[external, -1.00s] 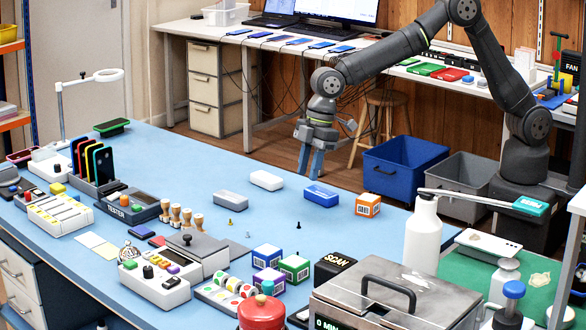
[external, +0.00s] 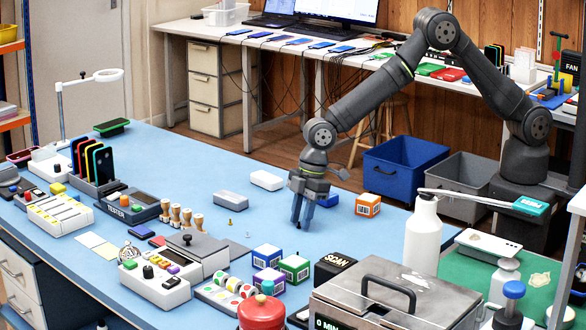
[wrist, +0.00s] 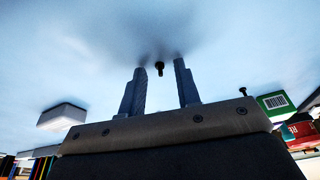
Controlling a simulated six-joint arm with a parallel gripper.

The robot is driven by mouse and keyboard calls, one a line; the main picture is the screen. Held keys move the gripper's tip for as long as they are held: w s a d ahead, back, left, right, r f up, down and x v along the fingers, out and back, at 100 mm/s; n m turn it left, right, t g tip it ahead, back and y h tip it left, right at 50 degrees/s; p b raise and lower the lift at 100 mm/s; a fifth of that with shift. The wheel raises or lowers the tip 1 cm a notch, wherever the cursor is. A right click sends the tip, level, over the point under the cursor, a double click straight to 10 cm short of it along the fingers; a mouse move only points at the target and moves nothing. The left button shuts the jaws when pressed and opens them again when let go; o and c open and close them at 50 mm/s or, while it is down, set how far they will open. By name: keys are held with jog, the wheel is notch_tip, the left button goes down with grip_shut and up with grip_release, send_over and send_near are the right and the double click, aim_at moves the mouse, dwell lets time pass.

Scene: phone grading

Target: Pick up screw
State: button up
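A small black screw (wrist: 159,68) stands on the blue table, seen in the wrist view just beyond and between my fingertips. My gripper (external: 300,222) points down at the table, and its open fingers (wrist: 160,80) show a clear gap on each side of the screw, without visible contact. In the external view the fingers cover the black screw's place. A brass screw (external: 230,222) stands on the table to the left, with a small silver screw (external: 248,236) near it.
An orange cube (external: 368,205) is to the right. A blue box (external: 328,200) is just behind the fingers, and grey (external: 231,200) and white (external: 267,180) boxes lie to the left.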

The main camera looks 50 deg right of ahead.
grip_shut()
jog(key=shift+r, duration=0.1)
dwell(0.3)
